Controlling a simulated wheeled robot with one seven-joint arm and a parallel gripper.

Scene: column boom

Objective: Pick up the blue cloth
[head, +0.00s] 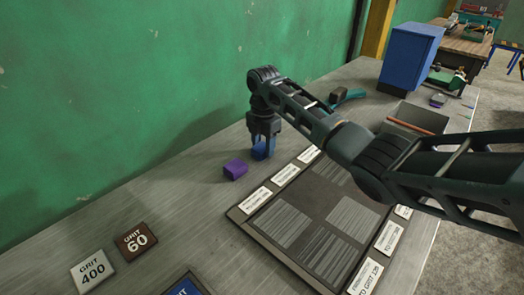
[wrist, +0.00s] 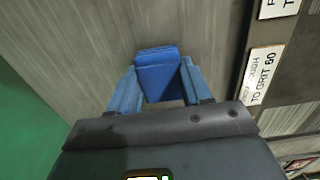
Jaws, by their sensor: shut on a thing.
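The blue cloth (head: 261,151) is a small folded block near the back of the metal table, by the green wall. In the wrist view the blue cloth (wrist: 158,72) sits between the two blue fingers of my gripper (wrist: 157,86). My gripper (head: 264,143) points down and is shut on it. In the head view the fingers partly hide the cloth. I cannot tell whether it still touches the table.
A purple block (head: 235,169) lies just left of the cloth. A dark framed panel (head: 238,215) with labels lies to the right. GRIT 400 (head: 93,270) and GRIT 60 (head: 136,241) tiles lie front left. A blue box (head: 410,58) and an open tray (head: 413,119) are farther back.

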